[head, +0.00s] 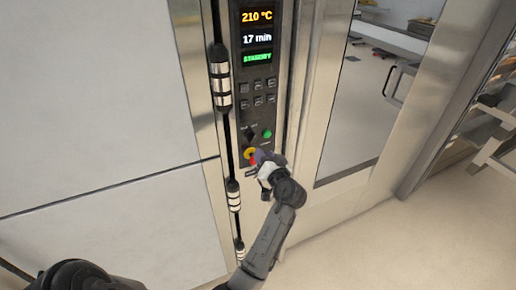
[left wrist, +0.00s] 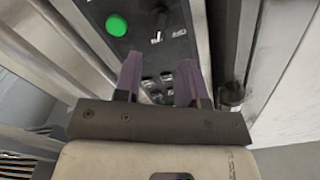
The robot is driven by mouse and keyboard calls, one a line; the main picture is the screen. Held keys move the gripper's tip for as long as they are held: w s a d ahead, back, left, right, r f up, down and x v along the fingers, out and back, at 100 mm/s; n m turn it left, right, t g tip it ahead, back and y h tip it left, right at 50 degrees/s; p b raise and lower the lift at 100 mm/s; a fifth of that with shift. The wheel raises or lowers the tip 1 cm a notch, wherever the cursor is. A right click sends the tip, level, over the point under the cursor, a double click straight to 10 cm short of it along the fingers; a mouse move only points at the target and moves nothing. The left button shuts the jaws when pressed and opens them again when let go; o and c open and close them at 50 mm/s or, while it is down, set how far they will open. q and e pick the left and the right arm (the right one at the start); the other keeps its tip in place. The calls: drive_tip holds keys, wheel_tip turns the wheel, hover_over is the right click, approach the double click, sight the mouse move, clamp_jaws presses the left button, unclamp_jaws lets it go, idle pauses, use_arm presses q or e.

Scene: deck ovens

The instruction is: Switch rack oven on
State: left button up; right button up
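The rack oven's dark control panel (head: 259,90) stands upright in the head view. Its display (head: 257,36) reads 210 °C, 17 min and a green STANDBY. Below the push buttons are a black rotary knob (head: 250,133), a green button (head: 267,133) and a yellow-and-red stop button (head: 250,153). My right gripper is not in view.
A glazed oven door (head: 365,95) in a steel frame is right of the panel. A pale wall panel (head: 95,100) and a dark vertical rod with metal collars (head: 220,80) are to its left. A rack (head: 492,125) stands far right. The floor (head: 400,235) at lower right is clear.

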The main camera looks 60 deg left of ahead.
use_arm(q)
drive_tip(key=d, duration=0.5)
drive_tip(key=shift+s+d, duration=0.15)
drive_tip(key=shift+s, duration=0.25)
